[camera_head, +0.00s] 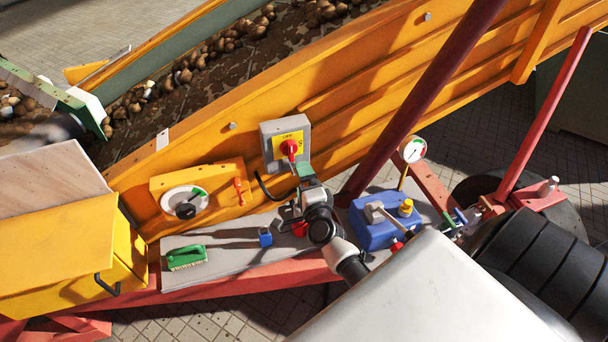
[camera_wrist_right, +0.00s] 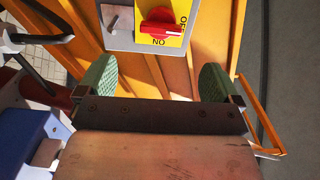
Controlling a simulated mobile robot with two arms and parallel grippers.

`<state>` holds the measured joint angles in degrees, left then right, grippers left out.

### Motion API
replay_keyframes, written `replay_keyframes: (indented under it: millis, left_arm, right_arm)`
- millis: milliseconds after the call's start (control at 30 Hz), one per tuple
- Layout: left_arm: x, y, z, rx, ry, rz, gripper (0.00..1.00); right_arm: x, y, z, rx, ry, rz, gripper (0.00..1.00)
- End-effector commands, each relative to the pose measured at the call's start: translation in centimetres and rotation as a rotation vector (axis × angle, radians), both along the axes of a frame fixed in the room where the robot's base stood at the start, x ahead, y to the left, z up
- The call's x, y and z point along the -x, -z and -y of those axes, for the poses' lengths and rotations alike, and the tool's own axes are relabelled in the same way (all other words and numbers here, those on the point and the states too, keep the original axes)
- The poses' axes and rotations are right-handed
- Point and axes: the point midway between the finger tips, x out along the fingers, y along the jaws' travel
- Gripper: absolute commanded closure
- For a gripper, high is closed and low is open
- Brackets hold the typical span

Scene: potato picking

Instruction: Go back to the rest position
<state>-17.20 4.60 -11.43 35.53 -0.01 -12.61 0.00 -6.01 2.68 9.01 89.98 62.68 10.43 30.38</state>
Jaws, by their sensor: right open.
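My right gripper (camera_head: 305,172) is just below the grey switch box (camera_head: 272,130) on the orange machine wall. In the right wrist view, its two green finger pads stand wide apart, and the gripper (camera_wrist_right: 158,80) is open and empty. The red knob (camera_head: 289,147) sits on the yellow plate of the box, beyond the fingertips and apart from them. In the right wrist view, the knob (camera_wrist_right: 160,28) has its white line on the right, near the word OFF. My left gripper is not in view.
Below the arm, a grey shelf (camera_head: 220,236) holds a green brush (camera_head: 186,257) and a small blue item (camera_head: 265,237). A blue box (camera_head: 372,228) with a gauge (camera_head: 412,149) stands right of the arm. A dial panel (camera_head: 200,190) is to the left.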

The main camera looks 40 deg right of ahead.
Motion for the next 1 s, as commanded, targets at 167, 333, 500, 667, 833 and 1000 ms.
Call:
replay_keyframes:
  millis: [167,333,500,667,833,1000]
  left_arm:
    - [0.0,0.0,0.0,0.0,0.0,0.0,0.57]
    - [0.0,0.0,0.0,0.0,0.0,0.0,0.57]
    - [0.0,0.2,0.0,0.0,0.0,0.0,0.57]
    - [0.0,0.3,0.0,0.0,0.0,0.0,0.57]
    - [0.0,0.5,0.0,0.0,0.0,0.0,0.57]
    - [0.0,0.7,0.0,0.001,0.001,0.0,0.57]
  right_arm:
    - [0.0,0.0,0.0,0.0,0.0,0.0,0.05]
    - [0.0,0.4,-0.1,0.007,-0.004,-0.01,0.05]
    - [1.2,5.9,-2.1,0.132,-0.083,-0.172,0.05]
    - [5.5,16.1,-5.8,0.38,-0.277,-0.469,0.05]
    - [13.2,26.2,-9.1,0.646,-0.547,-0.765,0.05]
    - [23.5,34.2,-11.1,0.894,-0.868,-1.015,0.05]
